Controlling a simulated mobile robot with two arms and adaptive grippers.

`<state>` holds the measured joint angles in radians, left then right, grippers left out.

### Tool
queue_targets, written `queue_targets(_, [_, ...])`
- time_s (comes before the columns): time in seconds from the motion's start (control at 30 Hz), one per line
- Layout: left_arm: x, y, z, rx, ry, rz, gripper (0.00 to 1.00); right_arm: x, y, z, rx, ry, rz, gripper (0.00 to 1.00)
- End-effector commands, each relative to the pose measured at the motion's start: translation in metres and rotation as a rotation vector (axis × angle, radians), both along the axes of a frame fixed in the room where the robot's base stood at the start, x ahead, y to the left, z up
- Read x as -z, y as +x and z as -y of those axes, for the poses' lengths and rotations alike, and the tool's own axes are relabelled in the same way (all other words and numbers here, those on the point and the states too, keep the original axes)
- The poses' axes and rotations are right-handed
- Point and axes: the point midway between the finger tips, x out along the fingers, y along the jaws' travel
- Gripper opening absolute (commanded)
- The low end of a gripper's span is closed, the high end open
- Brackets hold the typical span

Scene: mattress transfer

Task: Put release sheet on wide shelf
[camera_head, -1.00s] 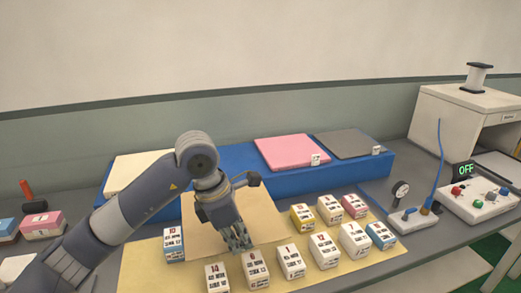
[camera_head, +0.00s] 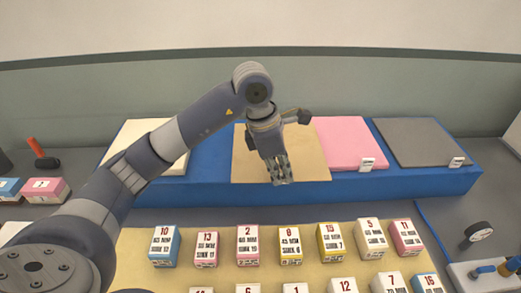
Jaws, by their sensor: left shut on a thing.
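The tan release sheet (camera_head: 302,150) is at the blue wide shelf (camera_head: 395,188), between a cream pad and a pink pad. My left gripper (camera_head: 282,181) is shut on the sheet near its front edge. The sheet looks flat and roughly level with the shelf top; I cannot tell whether it rests on it or hangs just above. My arm and gripper hide part of the sheet. My right gripper is not in view.
The cream pad (camera_head: 130,140), pink pad (camera_head: 345,140) and grey pad (camera_head: 415,142) lie on the shelf. Several numbered blocks stand in front on a larger tan mat (camera_head: 210,280). A dial gauge (camera_head: 478,232) is at the right. A red-handled tool (camera_head: 40,152) is at the left.

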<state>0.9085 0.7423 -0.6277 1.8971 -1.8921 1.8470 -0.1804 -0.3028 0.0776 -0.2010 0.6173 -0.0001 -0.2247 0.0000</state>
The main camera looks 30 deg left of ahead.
Motion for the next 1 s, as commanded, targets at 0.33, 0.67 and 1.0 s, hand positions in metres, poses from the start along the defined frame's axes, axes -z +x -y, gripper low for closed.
queue_targets(0.33, [0.005, 0.013, -0.092, -0.006, 0.001, -0.004, 0.00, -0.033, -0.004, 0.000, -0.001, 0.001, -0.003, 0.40])
queue_targets(0.67, [0.015, 0.018, -0.121, -0.001, -0.001, -0.001, 0.00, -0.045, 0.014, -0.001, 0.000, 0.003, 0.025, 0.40])
queue_targets(1.0, [0.046, 0.018, -0.121, -0.001, 0.000, 0.000, 0.00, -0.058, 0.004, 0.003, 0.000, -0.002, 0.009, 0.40])
